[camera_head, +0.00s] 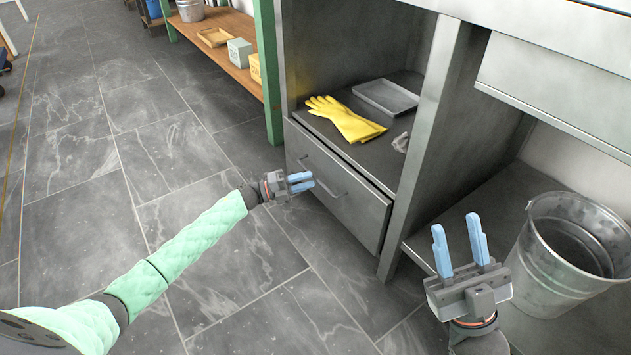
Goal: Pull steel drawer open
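The steel drawer (359,205) is in the lower left bay of the grey metal cabinet. A bar handle (334,190) runs along the front. My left gripper (307,181) is in front of the drawer, beside the handle, with its two blue fingers slightly apart. Nothing shows between them, and I cannot tell whether they touch the handle. My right gripper (457,229) is open and empty, in front of the right bay, fingers pointing up in the picture.
Yellow gloves (345,118), a grey tray (385,97) and a small crumpled grey item lie on the shelf above the drawer. A metal bucket (567,254) stands close to my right gripper. A green-legged wooden shelf (220,60) is behind left. The tiled floor before the drawer is clear.

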